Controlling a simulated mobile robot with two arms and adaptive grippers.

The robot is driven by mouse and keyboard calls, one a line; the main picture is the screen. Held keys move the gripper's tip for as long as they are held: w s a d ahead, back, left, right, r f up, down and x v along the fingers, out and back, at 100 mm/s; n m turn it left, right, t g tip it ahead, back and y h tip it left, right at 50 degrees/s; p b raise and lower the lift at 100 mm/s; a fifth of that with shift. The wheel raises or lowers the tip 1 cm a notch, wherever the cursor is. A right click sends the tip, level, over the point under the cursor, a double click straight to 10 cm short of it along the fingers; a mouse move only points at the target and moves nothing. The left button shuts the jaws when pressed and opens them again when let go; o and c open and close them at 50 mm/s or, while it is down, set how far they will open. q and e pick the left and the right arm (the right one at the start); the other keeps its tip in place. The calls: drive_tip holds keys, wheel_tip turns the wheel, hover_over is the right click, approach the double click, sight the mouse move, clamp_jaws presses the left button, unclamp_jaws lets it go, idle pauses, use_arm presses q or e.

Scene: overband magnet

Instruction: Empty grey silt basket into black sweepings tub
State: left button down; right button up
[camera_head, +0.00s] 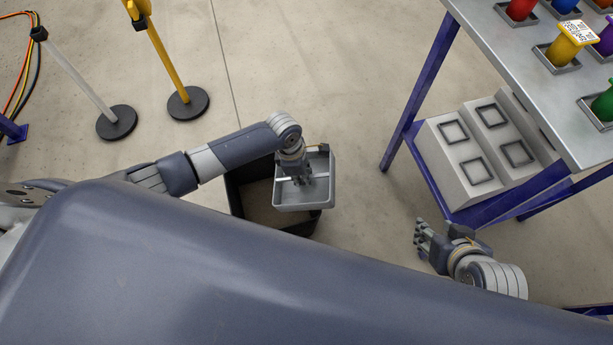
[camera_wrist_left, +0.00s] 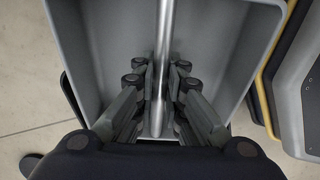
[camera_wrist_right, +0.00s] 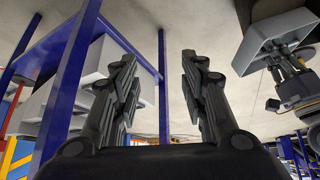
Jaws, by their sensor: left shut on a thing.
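The grey silt basket (camera_head: 305,206) is a square open box with a bar across it, held above the black sweepings tub (camera_head: 238,205) on the floor. The basket covers the right part of the tub, and it looks roughly level. My left gripper (camera_head: 300,179) is shut on the basket's bar, which also shows between the fingers in the left wrist view (camera_wrist_left: 158,85). No contents show in the visible part of the basket (camera_wrist_left: 215,30). My right gripper (camera_wrist_right: 160,75) is open and empty, beside the table. In the right wrist view the basket (camera_wrist_right: 275,45) shows at the right.
A metal-topped table (camera_head: 540,95) with blue legs stands at the right, with coloured items on top. Pale grey blocks (camera_head: 450,160) rest on its lower shelf. Yellow (camera_head: 165,55) and white (camera_head: 78,75) posts on round bases stand behind the tub. Floor between tub and table is clear.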

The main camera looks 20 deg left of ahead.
use_arm(q)
drive_tip(key=shift+w+d+r+y, duration=0.1)
drive_tip(key=shift+r+y, duration=0.25)
drive_tip(key=shift+y, duration=0.15)
drive_tip(key=y+b, duration=0.1)
drive_tip(key=r+g+y+b, duration=0.1)
drive_tip(key=y, duration=0.1)
drive_tip(key=shift+r+b, duration=0.25)
drive_tip(key=shift+b, duration=0.05)
drive_tip(key=shift+r, duration=0.15)
use_arm(e)
drive_tip(key=w+a+r+t+y, duration=0.2)
drive_tip(key=w+a+r+t, duration=0.2)
drive_tip(key=w+r+t, duration=0.3)
drive_tip(key=shift+w+r, duration=1.35)
drive_tip(key=shift+w, duration=0.3)
